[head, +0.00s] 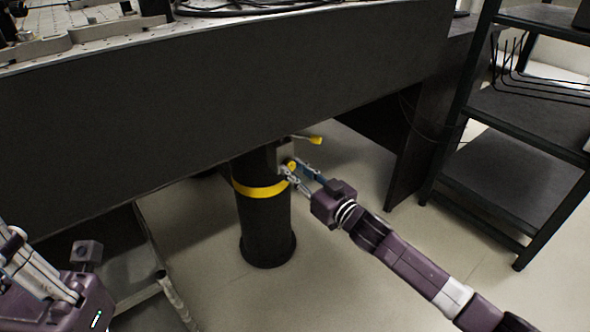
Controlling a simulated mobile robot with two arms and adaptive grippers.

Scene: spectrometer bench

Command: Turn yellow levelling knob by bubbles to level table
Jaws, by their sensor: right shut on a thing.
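The optical table (240,95) has a dark front side that spans the view. Under it stands a black cylindrical leg (265,222) with a yellow band (262,190). The yellow levelling knob (291,165) is at the leg's upper right, just below the table. My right gripper (289,172) is shut on the yellow knob, its fingers partly covering it. A yellow-tipped lever (313,140) sticks out to the right above it. My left gripper (15,250) is at the lower left edge, away from the leg; its fingertips are cut off. No bubbles can be made out.
A black shelf rack (515,130) stands at the right, with thin dark rods on it. A dark panel (425,140) stands between the leg and the rack. Metal parts and black cables lie on the tabletop.

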